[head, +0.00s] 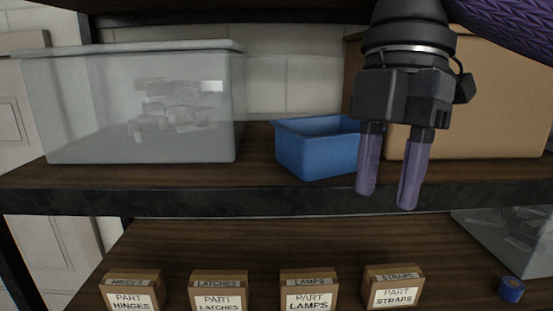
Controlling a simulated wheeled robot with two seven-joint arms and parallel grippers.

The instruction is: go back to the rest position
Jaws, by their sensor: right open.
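My right gripper (387,188) hangs down from the upper right of the head view, with two purple fingers apart and nothing between them. It is in front of the upper shelf, and its fingers overlap the right end of a blue bin (310,153) in the picture. I cannot tell whether they touch the bin. Part of my purple right arm shows in the top right corner. My left gripper does not show.
The upper shelf (255,200) holds a translucent tub (60,110) at left and a cardboard box (490,110) at right. Below, several small labelled boxes, such as PART LAMPS (309,291), stand in a row. A blue roll (511,289) and a clear bin (515,235) are at lower right.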

